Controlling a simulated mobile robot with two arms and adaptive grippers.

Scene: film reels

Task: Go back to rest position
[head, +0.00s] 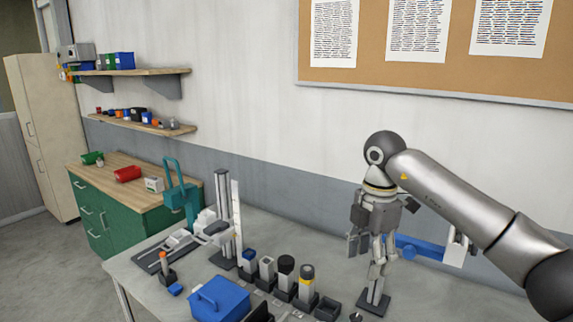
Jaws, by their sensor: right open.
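My right arm comes in from the right edge and bends down at its wrist. My right gripper (376,262) points down over the right part of the grey table (235,268), above a small dark base. It is open and I see nothing held in it. Whether its fingertips touch the dark base cannot be told from this angle. My left arm and left gripper are not in view.
Several small holders with cylinders (307,283) stand left of my right gripper. A blue box (219,299) sits at the table's front. A blue item (420,248) is behind the gripper. A green cabinet (118,222) and shelves are at the left; a corkboard hangs above.

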